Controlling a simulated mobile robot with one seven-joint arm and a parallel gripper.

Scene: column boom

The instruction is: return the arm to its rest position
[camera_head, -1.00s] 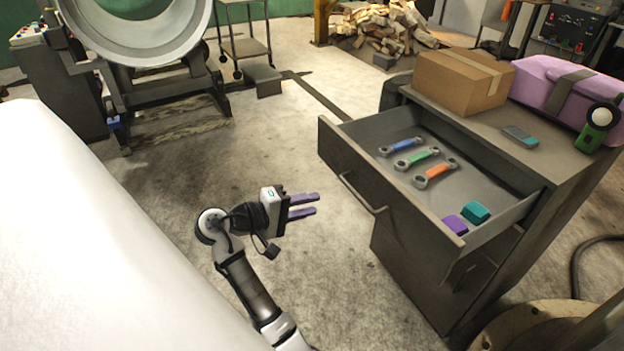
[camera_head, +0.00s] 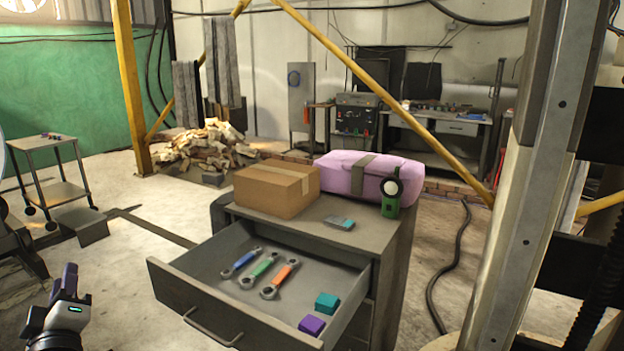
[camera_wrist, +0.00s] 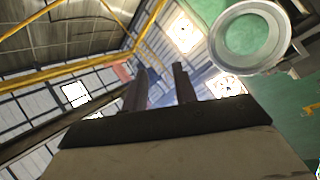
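Most of my arm is out of that view. In the wrist view, the two fingers of my gripper (camera_wrist: 160,73) stand apart with nothing between them, so it is open and empty. Behind them the wrist view shows the ceiling, yellow beams and a large round metal ring (camera_wrist: 250,38). My gripper is left of the open drawer (camera_head: 205,310) and apart from it.
The cabinet (camera_head: 385,245) bears a cardboard box (camera_head: 276,188), a pink case (camera_head: 340,172), a green-and-black device (camera_head: 391,196) and a small handheld device (camera_head: 339,223). Three wrenches (camera_head: 264,267), a teal block (camera_head: 327,304) and a purple block (camera_head: 312,325) lie in the drawer. A cart (camera_head: 58,190) stands far left.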

